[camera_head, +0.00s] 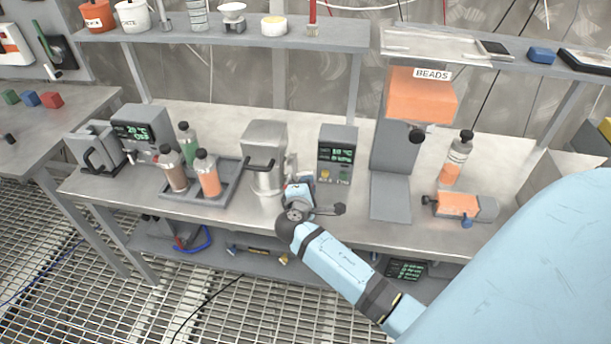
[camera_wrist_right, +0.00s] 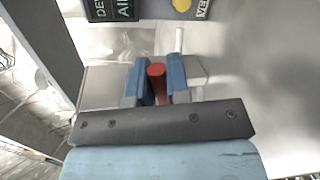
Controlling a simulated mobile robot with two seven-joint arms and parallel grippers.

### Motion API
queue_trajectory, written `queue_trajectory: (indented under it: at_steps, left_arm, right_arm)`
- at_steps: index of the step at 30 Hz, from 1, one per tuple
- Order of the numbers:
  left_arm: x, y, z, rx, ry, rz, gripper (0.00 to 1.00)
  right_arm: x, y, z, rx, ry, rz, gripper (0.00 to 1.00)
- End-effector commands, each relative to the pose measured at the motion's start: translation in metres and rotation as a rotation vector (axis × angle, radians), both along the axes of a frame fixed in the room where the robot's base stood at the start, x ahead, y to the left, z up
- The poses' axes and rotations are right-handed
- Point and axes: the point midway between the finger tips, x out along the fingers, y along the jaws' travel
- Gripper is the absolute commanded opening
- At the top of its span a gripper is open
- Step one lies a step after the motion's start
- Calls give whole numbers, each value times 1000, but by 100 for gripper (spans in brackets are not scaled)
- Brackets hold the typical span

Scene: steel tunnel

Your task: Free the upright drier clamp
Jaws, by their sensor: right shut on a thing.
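My right gripper (camera_head: 297,190) reaches in from the lower right to the front of the bench, just right of a grey metal canister (camera_head: 262,178) with a dark handle. In the right wrist view its blue-padded fingers (camera_wrist_right: 156,88) are shut around a small red piece (camera_wrist_right: 157,72), which looks like the grip of the clamp. The rest of the clamp is mostly hidden behind the gripper, so I cannot tell its full position. A pale rod (camera_wrist_right: 179,41) stands just beyond the fingers. My left gripper is not in view.
A control box (camera_head: 338,143) with a green display stands behind and right of the gripper. A tray (camera_head: 216,197) with several bottles is on the left. A grey stand (camera_head: 390,190) under the orange BEADS hopper (camera_head: 420,100) and an orange-and-grey device (camera_head: 458,205) are on the right.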

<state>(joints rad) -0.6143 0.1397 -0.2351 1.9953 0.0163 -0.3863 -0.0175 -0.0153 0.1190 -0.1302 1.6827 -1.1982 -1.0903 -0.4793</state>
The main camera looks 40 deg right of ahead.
Motion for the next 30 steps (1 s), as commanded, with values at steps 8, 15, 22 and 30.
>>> queue_trajectory:
  at_steps: [8,15,22,30]
  left_arm:
    - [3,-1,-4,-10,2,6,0]
    - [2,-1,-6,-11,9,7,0]
    - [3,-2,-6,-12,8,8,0]
    - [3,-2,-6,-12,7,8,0]
  right_arm:
    - [-1,0,-8,66,-73,1,0]
    - [-1,0,-8,82,-91,0,0]
    - [-1,0,-8,83,-92,1,0]
    - [-1,0,-8,81,-92,1,26]
